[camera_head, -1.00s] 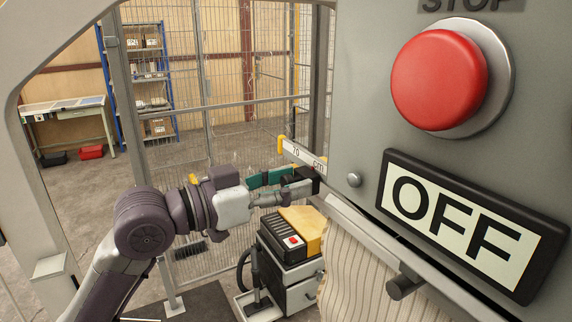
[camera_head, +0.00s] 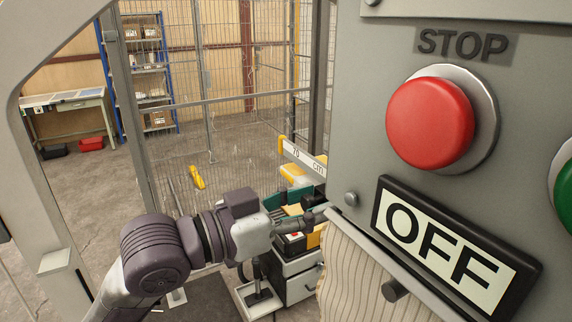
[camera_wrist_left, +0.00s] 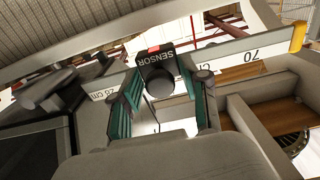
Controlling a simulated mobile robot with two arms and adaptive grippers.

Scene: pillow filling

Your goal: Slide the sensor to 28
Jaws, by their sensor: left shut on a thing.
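The black sensor (camera_wrist_left: 157,72), labelled SENSOR with a red mark, sits on the white ruler rail (camera_wrist_left: 232,64). In the head view the 70 cm end of the ruler (camera_head: 304,157) shows, with a yellow end cap. There my left gripper (camera_head: 298,211) is below that end, and I cannot make out the sensor. My right gripper is not in view.
A grey panel with a red STOP button (camera_head: 430,123) and an OFF sign (camera_head: 445,246) fills the right, close to my left gripper. A ribbed cream sheet (camera_head: 355,275) hangs below it. A cabinet (camera_head: 297,281) stands under the gripper. A wire fence (camera_head: 225,120) is behind.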

